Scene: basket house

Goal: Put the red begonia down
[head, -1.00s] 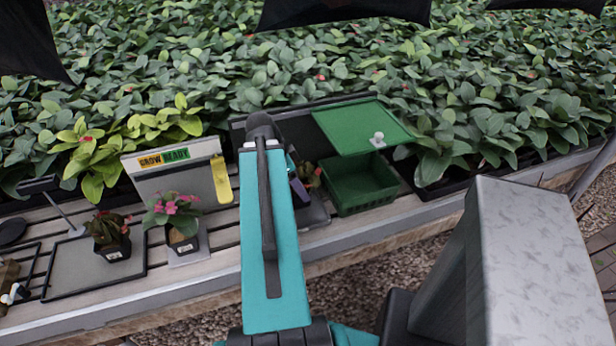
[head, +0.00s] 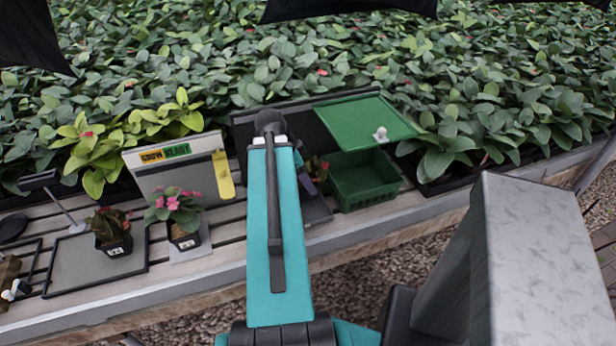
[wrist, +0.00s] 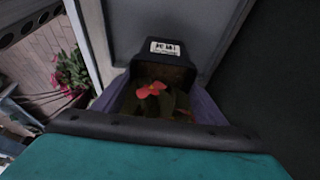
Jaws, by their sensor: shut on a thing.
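My gripper (wrist: 158,100) is shut on the red begonia (wrist: 152,90), with a purple finger on each side of its black pot. The pot's white label and red flower show in the wrist view. In the head view my arm hides most of this plant, and only some leaves (head: 319,167) show to the right of the arm, above a dark grey tray (head: 316,211). I cannot tell whether the pot touches the surface under it.
A green basket (head: 365,191) with a raised lid (head: 362,122) stands right of my arm. To the left are a pink-flowered plant (head: 176,212), another potted plant (head: 112,232) on a black-framed mat (head: 75,268), and a "GROW READY" panel (head: 165,175) with a yellow tag.

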